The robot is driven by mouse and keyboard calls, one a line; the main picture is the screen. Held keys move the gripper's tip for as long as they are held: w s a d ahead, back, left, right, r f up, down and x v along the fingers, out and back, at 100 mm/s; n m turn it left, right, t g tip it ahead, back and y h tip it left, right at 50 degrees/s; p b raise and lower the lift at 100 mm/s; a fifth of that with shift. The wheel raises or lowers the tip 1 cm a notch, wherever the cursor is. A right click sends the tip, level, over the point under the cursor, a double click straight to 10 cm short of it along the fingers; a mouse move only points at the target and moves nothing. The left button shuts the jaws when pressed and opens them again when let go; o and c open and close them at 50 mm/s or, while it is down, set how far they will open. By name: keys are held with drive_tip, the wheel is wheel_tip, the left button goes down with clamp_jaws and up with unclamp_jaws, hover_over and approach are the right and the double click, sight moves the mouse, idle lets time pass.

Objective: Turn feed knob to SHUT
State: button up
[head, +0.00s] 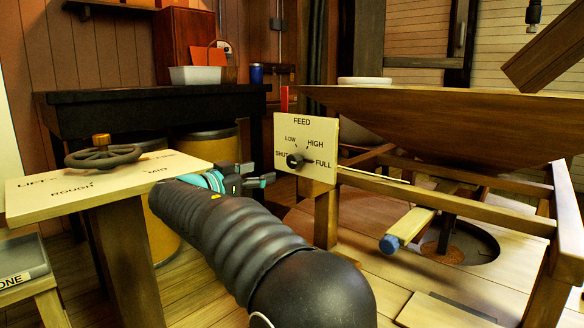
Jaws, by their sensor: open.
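The feed panel (320,130) is a pale upright board marked FEED, with LOW, HIGH, SHUT and FULL around a dial. The feed knob (294,161) is small, dark and round, low on the panel, with the SHUT label at its left and FULL at its right. I cannot tell for certain which mark it points at. My gripper (262,177) is open, just left of the panel and slightly lower in the picture than the knob. It looks empty and apart from the knob. My arm hides part of the floor behind it.
A pale lift board (110,177) with a dark handwheel (103,156) stands at the left. A wooden hopper (440,110) on a frame rises behind and right of the panel. A blue-ended wooden bar (412,230) juts out below.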

sight(291, 162)
drive_tip(key=p+x, duration=0.1)
drive_tip(key=x, duration=1.2)
drive_tip(key=shift+w+d, duration=0.1)
drive_tip(key=shift+w, duration=0.25)
drive_tip(key=c, duration=1.1)
